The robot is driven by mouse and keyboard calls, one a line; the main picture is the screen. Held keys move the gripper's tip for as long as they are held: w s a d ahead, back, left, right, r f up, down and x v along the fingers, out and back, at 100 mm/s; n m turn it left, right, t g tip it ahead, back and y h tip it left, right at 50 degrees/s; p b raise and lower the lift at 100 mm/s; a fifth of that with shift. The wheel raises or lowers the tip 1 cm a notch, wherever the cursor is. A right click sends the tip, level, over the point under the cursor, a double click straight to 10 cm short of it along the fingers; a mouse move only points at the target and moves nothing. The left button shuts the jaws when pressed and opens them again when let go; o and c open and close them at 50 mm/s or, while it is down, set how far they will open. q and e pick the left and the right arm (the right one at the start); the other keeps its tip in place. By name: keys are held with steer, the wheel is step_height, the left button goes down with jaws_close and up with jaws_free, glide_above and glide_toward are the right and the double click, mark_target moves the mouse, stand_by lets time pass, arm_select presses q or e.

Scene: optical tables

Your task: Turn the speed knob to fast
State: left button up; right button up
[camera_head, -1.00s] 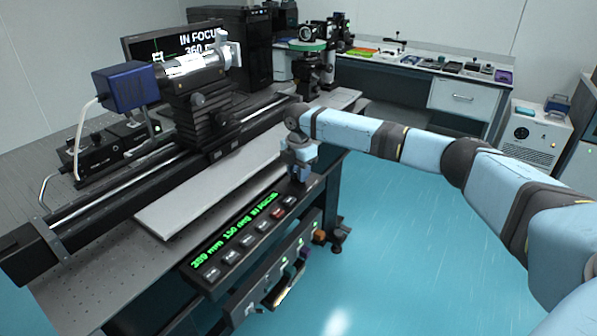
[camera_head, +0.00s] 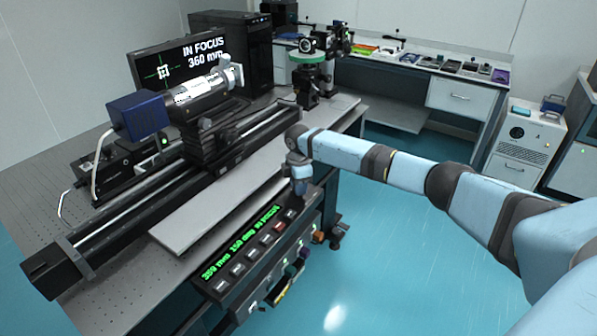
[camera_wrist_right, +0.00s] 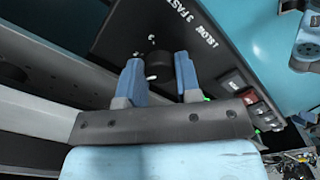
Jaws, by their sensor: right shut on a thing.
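My right gripper (camera_head: 300,189) reaches down to the far end of the black control panel (camera_head: 232,262) on the table's front edge. In the right wrist view, its two blue fingers (camera_wrist_right: 160,70) stand on either side of the dark speed knob (camera_wrist_right: 158,64), shut on it. A small white mark shows at the knob. White lettering on the panel, "1 SLOW 3 FAST" (camera_wrist_right: 190,20), lies beyond the fingers. In the head view the gripper hides the knob. My left gripper is not in view.
A row of buttons and a green readout (camera_head: 240,243) run along the panel. The black rail (camera_head: 150,200) with a blue box (camera_head: 139,115) and silver lens tube (camera_head: 202,92) lies behind it. A monitor (camera_head: 180,65) reads "IN FOCUS 360 mm". Open floor lies right of the table.

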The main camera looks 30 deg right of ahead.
steer(key=m+p, duration=0.3)
steer(key=p, duration=0.1)
steer(key=shift+r+m+p, duration=0.3)
steer(key=shift+m, duration=0.1)
steer(key=m+p, duration=0.6)
steer(key=shift+f, duration=0.1)
steer(key=shift+m+p, duration=0.75)
steer(key=shift+m, duration=0.35)
steer(key=shift+a+m+p, duration=0.1)
steer(key=shift+m+p, duration=0.5)
steer(key=shift+m, duration=0.3)
arm_select(q)
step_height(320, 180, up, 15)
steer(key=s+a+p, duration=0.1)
steer(key=p, duration=0.1)
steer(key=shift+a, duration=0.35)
arm_select(e)
steer(key=shift+f+m, duration=0.2)
steer(key=shift+m, duration=2.1)
arm_select(q)
steer(key=shift+p, duration=0.3)
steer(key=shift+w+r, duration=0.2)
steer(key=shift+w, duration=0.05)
arm_select(e)
steer(key=o, duration=0.9)
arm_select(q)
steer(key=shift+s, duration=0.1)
arm_select(e)
steer(key=shift+r, duration=0.1)
